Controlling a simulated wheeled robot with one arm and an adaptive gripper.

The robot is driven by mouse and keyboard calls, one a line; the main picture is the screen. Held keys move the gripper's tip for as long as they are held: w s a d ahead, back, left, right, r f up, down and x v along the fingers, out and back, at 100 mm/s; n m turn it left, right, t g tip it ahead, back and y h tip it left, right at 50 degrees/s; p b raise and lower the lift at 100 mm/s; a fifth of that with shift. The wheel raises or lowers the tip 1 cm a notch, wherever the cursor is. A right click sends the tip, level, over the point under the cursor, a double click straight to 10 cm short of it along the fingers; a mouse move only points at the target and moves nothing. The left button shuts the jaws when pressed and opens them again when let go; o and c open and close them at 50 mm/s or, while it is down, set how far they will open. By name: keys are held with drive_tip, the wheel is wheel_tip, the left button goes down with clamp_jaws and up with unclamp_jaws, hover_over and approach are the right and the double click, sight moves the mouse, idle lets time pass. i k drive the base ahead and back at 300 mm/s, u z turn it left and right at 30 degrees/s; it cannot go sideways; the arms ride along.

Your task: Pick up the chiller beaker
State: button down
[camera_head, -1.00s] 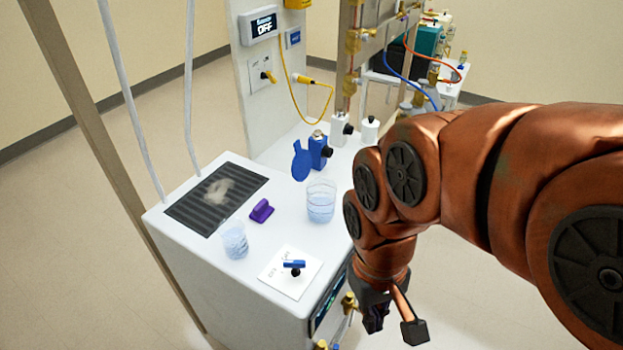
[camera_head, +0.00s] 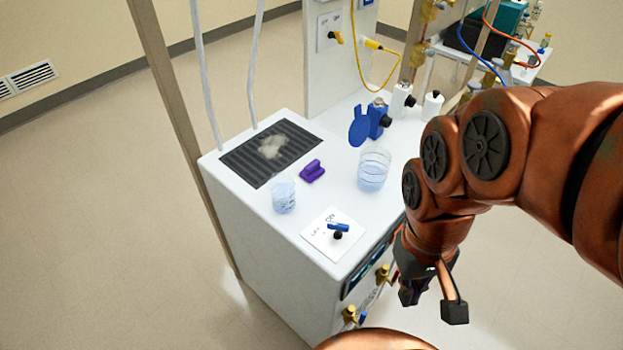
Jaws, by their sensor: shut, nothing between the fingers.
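Two clear beakers with pale blue liquid stand upright on the white chiller top (camera_head: 240,172). The larger beaker (camera_head: 374,170) is at the right, near the blue clamp-like part. The smaller beaker (camera_head: 284,195) is at the front left, beside the switch plate. I cannot tell which one is the chiller beaker. My gripper (camera_head: 413,291) hangs off the chiller's right front side, pointing down, below the top's level and apart from both beakers. It is shut and empty; its fingertips are small and dark in this view.
A purple block (camera_head: 312,171) lies between the beakers. A dark vent grille (camera_head: 250,160) with a pale smudge is behind. A blue-handled switch (camera_head: 338,229) sits at the front corner. Brass valves (camera_head: 384,273) stick out of the chiller's front. Posts and hoses rise behind.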

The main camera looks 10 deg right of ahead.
sight(282, 185)
drive_tip(key=u, duration=1.15)
drive_tip(key=k, duration=1.15)
drive_tip(key=u, duration=0.4)
drive_tip(key=i, duration=0.45)
drive_tip(key=z, duration=0.05)
